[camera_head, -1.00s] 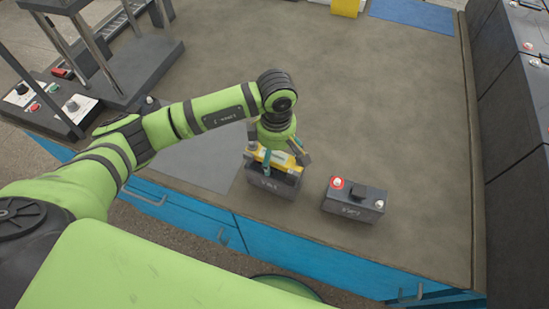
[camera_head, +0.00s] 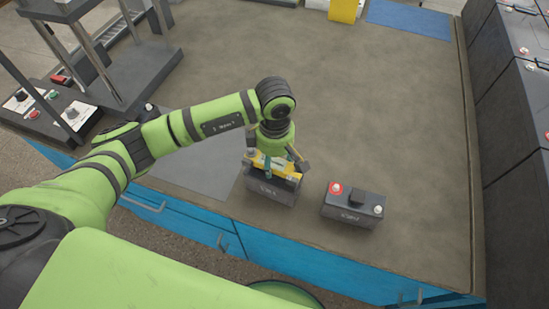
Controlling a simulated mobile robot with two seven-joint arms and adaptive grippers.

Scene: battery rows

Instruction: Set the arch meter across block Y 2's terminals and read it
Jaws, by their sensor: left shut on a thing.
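My left gripper (camera_head: 275,158) is shut on the yellow arch meter (camera_head: 284,169). The meter sits right at the top of a dark block (camera_head: 268,190) near the table's front edge; I cannot tell whether it touches both terminals. A second dark block (camera_head: 349,207) stands to the right, with a red-ringed terminal at its left, a pale terminal at its right and a black raised part between. The labels on both blocks are too small to read surely, so I cannot tell which is Y 2. The meter's reading is not visible. My right gripper is not in view.
The brown tabletop (camera_head: 400,120) is clear behind and right of the blocks. A grey mat (camera_head: 200,165) lies to the left. A dark stand and control boxes (camera_head: 70,110) are at far left, and dark cabinets (camera_head: 510,130) line the right.

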